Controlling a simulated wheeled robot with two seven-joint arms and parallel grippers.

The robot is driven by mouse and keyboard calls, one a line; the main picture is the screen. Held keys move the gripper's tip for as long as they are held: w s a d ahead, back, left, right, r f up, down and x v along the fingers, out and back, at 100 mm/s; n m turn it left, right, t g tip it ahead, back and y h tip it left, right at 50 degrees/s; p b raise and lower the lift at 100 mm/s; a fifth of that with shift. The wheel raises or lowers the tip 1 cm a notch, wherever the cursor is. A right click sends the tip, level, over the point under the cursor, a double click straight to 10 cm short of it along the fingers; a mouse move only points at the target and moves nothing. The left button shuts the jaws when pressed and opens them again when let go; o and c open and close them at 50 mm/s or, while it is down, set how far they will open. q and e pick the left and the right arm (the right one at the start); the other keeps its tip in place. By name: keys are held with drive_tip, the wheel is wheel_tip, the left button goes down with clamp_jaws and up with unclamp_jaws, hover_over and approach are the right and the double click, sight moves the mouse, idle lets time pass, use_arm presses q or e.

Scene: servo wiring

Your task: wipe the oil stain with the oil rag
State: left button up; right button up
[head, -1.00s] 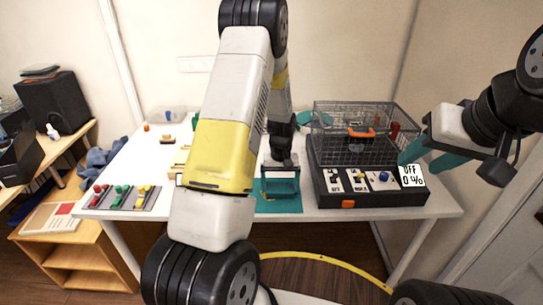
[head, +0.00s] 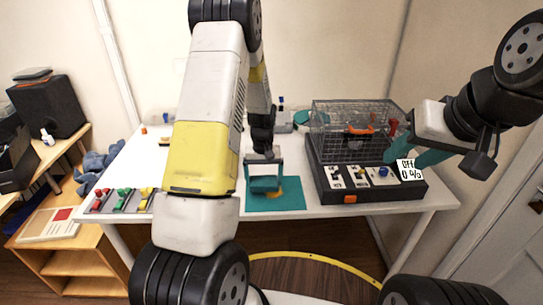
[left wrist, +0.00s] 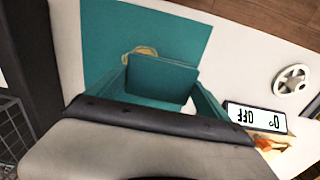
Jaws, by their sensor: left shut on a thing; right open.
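My left gripper (head: 265,182) is low over the teal mat (head: 292,200) at the table's front edge. It is shut on a flat teal pad, which I take to be the oil rag (left wrist: 162,80), seen between its fingers in the left wrist view. A yellow-brown patch, apparently the oil stain (head: 275,193), shows on the mat by the gripper's lower edge. A part of the stain (left wrist: 140,52) also shows past the rag in the left wrist view; the rest is hidden. I cannot tell whether the rag touches the mat. My right gripper (head: 411,156) is open and empty near the display.
A black control box (head: 365,190) with a wire cage (head: 360,125) and a display (head: 407,170) reading OFF stands right of the mat. Coloured connectors (head: 122,200) lie at the front left. A blue-grey cloth (head: 97,165) lies by the table's left edge.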

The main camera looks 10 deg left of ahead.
sight(263, 181)
use_arm(q)
drive_tip(key=shift+a+r, duration=0.1)
drive_tip(key=shift+r, duration=2.6)
